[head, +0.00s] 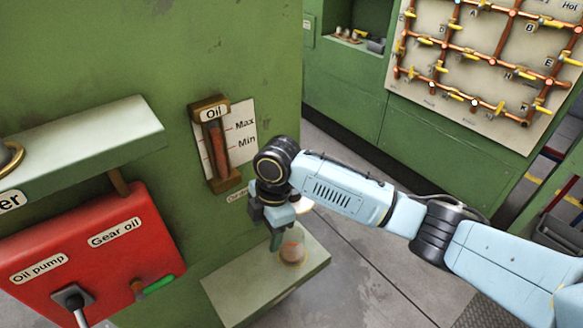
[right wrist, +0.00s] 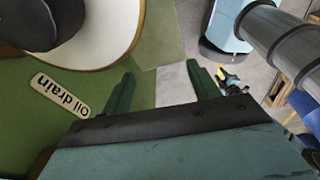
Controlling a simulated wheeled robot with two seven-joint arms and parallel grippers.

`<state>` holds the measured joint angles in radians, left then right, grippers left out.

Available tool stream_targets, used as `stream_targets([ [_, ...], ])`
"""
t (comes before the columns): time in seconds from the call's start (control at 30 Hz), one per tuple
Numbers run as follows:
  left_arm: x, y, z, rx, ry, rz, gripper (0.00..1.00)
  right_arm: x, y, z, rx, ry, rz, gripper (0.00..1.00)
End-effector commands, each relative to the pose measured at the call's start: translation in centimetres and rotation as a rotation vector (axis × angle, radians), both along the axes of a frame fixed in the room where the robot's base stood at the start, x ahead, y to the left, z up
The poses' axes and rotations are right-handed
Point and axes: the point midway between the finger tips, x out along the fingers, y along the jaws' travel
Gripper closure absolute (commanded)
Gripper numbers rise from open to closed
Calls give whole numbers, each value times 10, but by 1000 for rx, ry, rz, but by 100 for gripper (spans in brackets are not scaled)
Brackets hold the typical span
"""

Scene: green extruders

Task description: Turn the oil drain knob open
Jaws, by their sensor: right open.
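My right gripper (head: 278,236) hangs in front of the green machine's side, below the oil gauge and above a small shelf. In the right wrist view its two green fingers (right wrist: 162,88) are apart with nothing between them. The "Oil drain" label (right wrist: 60,95) is on the green panel, left of the fingers; in the head view only its edge (head: 236,197) shows beside the gripper. A dark round part (right wrist: 35,22) and a pale disc with a brown rim (right wrist: 112,30) fill the wrist view's upper left; I cannot tell whether either is the oil drain knob. My left gripper is out of view.
The oil gauge (head: 216,145) is above the gripper. A clear cup (head: 293,251) stands on the green shelf (head: 245,290) just beneath it. A red control box (head: 95,252) is at left. A pipe board (head: 490,60) stands far right, across open floor.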

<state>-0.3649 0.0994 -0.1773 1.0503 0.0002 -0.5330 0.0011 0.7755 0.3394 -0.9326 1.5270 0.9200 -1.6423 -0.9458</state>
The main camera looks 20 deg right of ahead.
Motion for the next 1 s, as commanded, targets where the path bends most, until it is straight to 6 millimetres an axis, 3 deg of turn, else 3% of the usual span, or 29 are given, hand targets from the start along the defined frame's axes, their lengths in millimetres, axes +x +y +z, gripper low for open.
stream_targets([
  [0.03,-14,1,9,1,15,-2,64,16,-10,36,-38,-11,51,40],
  [0.2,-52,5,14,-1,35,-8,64,49,-42,113,-133,6,201,40],
  [0.3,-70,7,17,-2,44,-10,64,62,-57,149,-168,14,253,40],
  [0.43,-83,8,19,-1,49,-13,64,71,-70,176,-190,24,288,40],
  [0.53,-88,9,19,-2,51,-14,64,73,-74,180,-196,28,300,40],
  [0.67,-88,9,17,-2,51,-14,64,72,-75,168,-197,31,302,40],
  [1.0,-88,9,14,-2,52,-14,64,68,-77,99,-197,30,300,40],
])
